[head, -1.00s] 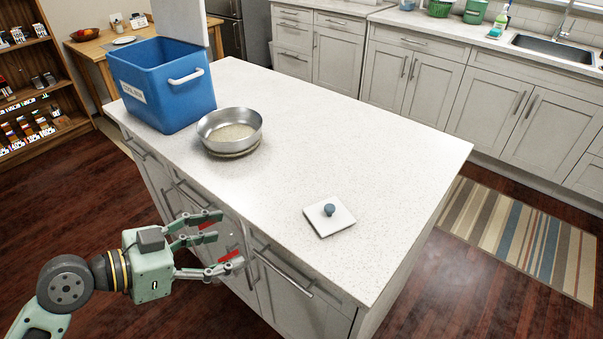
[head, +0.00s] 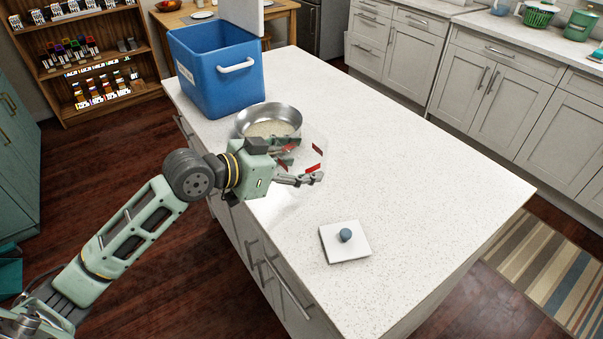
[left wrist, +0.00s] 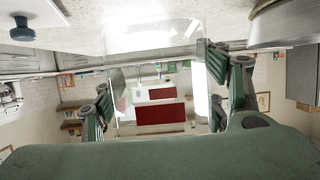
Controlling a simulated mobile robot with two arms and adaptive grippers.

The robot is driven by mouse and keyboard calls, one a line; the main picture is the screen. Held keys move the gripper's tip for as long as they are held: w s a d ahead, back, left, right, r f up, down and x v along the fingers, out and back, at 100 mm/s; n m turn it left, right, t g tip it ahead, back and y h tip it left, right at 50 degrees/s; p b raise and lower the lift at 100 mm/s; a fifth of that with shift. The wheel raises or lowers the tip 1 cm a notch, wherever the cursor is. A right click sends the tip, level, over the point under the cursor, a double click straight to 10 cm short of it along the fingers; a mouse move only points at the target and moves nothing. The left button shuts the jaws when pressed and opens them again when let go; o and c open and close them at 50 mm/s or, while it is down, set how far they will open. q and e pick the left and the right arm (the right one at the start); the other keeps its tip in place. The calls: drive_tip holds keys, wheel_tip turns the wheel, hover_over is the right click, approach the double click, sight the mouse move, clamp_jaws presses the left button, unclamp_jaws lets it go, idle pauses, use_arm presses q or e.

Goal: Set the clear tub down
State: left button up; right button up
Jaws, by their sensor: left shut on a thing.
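The clear tub (head: 318,150) is see-through and hard to make out; it shows mostly as faint edges and glints around my left fingers. My left gripper (head: 301,162) is shut on it over the island counter, just in front of the metal pan. In the left wrist view the clear tub (left wrist: 150,38) sits between the fingers of my left gripper (left wrist: 162,92), close to the pale counter. I cannot tell whether its base touches the counter. My right gripper is not in view.
The white counter (head: 430,190) is clear to the right. A metal pan (head: 268,119) stands behind the gripper, with a blue bin (head: 215,85) beyond it.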

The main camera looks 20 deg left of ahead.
use_arm(q)
drive_tip(key=shift+w+a+f, duration=0.1)
drive_tip(key=shift+w+f, duration=0.15)
drive_tip(key=shift+w, duration=0.25)
drive_tip(key=shift+w+f, duration=0.25)
drive_tip(key=shift+w, duration=0.25)
drive_tip(key=shift+f, duration=0.35)
wheel_tip(320, 180, down, 3)
drive_tip(key=shift+f+p, duration=0.1)
drive_tip(key=shift+p, duration=0.2)
drive_tip(key=shift+f, duration=0.35)
drive_tip(key=o, duration=1.7)
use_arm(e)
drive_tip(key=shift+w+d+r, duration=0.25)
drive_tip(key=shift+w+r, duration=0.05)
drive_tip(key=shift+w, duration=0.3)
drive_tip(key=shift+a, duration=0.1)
